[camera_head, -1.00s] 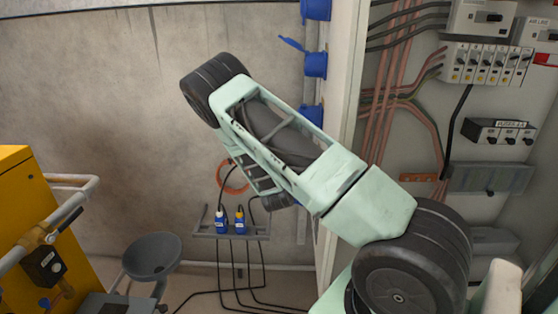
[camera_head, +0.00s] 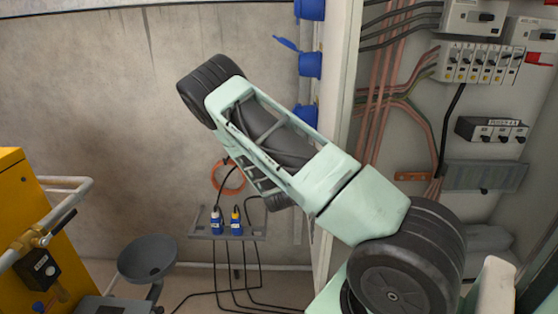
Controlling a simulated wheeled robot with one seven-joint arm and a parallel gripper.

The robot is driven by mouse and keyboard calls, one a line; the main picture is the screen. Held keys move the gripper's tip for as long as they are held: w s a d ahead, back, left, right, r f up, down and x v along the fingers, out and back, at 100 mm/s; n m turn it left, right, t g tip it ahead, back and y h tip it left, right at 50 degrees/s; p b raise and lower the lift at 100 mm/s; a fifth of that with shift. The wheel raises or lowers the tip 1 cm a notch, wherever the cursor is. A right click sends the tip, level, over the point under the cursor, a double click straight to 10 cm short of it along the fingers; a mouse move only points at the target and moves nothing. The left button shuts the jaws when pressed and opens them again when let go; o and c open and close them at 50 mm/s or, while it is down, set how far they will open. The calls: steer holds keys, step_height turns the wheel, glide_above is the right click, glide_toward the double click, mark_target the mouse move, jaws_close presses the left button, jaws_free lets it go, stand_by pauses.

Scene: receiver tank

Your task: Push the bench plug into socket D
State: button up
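Blue sockets show in a column on the side of the cabinet: one at the top (camera_head: 311,9), one with its lid standing open (camera_head: 310,64), and one lower (camera_head: 306,115) partly behind my arm. I cannot read any letters on them. Two blue plugs, one with a white band (camera_head: 216,222) and one with a yellow band (camera_head: 236,222), stand upright in a grey rack on the wall, with black cables. I cannot tell which is the bench plug. My pale green arm crosses the middle of the view, and my gripper is hidden behind it.
The open electrical cabinet (camera_head: 480,120) with breakers and wires fills the right. A yellow machine (camera_head: 20,210) with a rail and a grey stool (camera_head: 147,257) stand at the left. Black cables (camera_head: 235,292) run along the floor. An orange ring (camera_head: 228,177) hangs above the rack.

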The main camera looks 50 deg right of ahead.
steer(key=shift+s+d, duration=0.4)
steer(key=shift+s, duration=0.05)
steer(key=o, duration=1.2)
steer(key=p+v, duration=0.1)
steer(key=v, duration=1.6)
steer(key=shift+s+a, duration=0.2)
